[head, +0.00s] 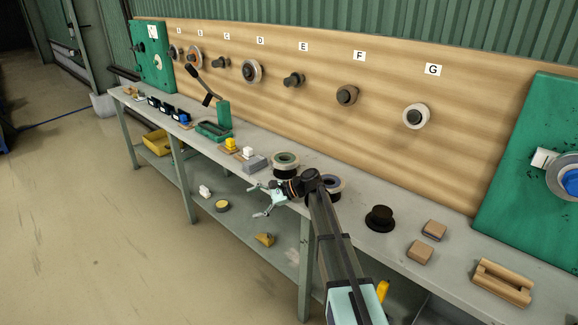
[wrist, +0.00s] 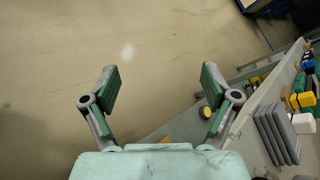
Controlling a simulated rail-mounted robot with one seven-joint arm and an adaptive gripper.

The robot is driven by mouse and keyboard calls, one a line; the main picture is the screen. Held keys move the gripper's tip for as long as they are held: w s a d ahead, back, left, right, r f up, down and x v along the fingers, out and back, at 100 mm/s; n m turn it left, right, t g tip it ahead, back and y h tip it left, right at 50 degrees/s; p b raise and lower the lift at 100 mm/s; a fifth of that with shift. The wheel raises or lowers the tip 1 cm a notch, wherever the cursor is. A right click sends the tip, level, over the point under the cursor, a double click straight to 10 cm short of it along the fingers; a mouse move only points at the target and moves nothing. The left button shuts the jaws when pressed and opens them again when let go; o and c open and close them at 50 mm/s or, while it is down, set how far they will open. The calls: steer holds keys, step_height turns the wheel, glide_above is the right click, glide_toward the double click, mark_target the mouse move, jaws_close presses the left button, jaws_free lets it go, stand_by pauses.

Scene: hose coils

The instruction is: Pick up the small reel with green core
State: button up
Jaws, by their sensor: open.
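A reel with a pale rim and what looks like a green core (head: 286,159) lies flat on the grey bench, on a dark base. A similar reel with a bluish core (head: 333,182) lies to its right, partly hidden by my arm. My gripper (head: 259,200) is open and empty, in front of the bench edge and left of and below the green-cored reel in the head view. In the wrist view the open fingers (wrist: 160,88) have only floor between them. I cannot make out either reel in the wrist view.
A wooden back board (head: 300,85) carries lettered pegs, several with coils. A black stand (head: 380,217), wooden blocks (head: 420,251) and a wooden handle piece (head: 503,282) lie to the right. A grey stacked block (head: 255,163) stands left of the reel. A lower shelf holds loose items.

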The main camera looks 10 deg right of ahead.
mark_target(288, 163)
steer(key=w+d+r+p, duration=0.1)
steer(key=w+d+r, duration=0.1)
steer(key=d, duration=0.1)
steer(key=w+d+r+m+t, duration=0.1)
steer(key=w+d+r, duration=0.1)
steer(key=d+r, duration=0.1)
steer(key=w+d+r+m+p, duration=0.1)
steer(key=w+d+r, duration=0.1)
steer(key=d, duration=0.3)
steer(key=shift+r+t+p, duration=0.3)
steer(key=shift+t+p, duration=0.05)
steer(key=shift+t, duration=0.05)
steer(key=w+d+r+m+t+h+p, duration=0.1)
steer(key=w+d+r+m+p, duration=0.15)
steer(key=d, duration=0.65)
steer(key=w+d+r+m+t+h+p, duration=0.1)
steer(key=d+r+m, duration=0.15)
steer(key=d, duration=0.65)
steer(key=p+x, duration=0.1)
steer(key=x, duration=0.4)
steer(key=p+x, duration=0.2)
steer(key=x, duration=0.4)
steer(key=r+p+x, duration=0.1)
steer(key=x, duration=0.5)
steer(key=shift+s+a+f, duration=0.1)
steer(key=shift+s+a, duration=0.2)
steer(key=shift+a, duration=0.15)
steer(key=shift+s, duration=0.1)
jaws_close()
